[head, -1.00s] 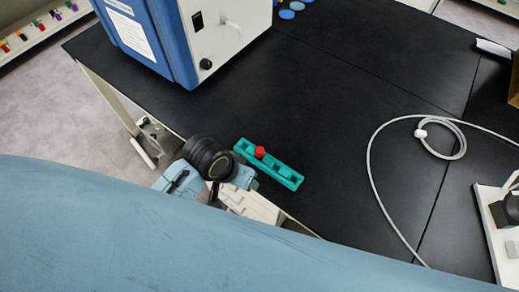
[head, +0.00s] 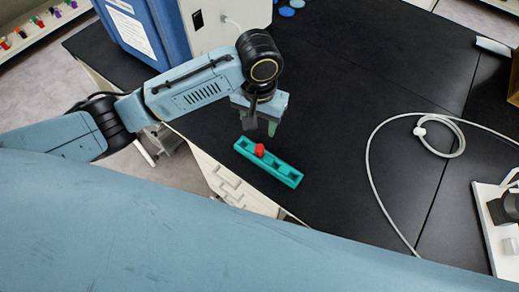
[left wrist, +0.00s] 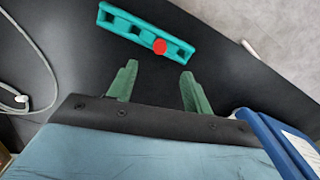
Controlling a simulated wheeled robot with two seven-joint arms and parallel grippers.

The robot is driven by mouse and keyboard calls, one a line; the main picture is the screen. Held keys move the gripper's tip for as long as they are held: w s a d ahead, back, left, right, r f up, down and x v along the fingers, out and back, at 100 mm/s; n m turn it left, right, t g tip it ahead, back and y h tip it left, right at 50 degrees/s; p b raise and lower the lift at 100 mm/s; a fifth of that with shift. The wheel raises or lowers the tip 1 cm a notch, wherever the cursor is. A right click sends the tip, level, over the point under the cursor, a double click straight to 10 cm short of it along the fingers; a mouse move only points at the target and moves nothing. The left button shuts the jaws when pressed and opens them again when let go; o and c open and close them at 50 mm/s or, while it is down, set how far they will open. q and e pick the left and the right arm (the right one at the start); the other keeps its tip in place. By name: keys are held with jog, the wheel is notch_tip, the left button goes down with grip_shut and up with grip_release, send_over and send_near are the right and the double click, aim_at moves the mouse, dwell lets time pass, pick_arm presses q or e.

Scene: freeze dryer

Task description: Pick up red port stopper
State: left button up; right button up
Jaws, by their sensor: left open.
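The red port stopper (head: 260,150) stands in a teal rack (head: 285,174) on the black bench, near the bench's front edge. In the left wrist view the stopper (left wrist: 160,46) sits toward the right end of the rack (left wrist: 124,25). My left gripper (head: 262,130) is above the bench, just behind the rack in the head view. Its two green fingers (left wrist: 155,82) are apart with nothing between them, and the stopper lies beyond their tips. My right gripper is in neither view.
A blue and white machine (head: 165,30) stands at the back left. A grey cable (head: 372,165) loops over the bench at right, by a white-based device (head: 499,232). Blue round caps (head: 287,12) lie at the back. The bench middle is clear.

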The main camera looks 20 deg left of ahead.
pick_arm(q)
jog(key=b, duration=0.1)
send_over(259, 148)
jog(key=f, duration=0.7)
jog(key=shift+s+f, duration=0.2)
jog(key=shift+f, duration=0.2)
jog(key=shift+w+f+b, duration=0.2)
jog(key=shift+f+b, duration=0.2)
jog(key=shift+f, duration=2.25)
jog(key=shift+c, duration=0.4)
grip_shut()
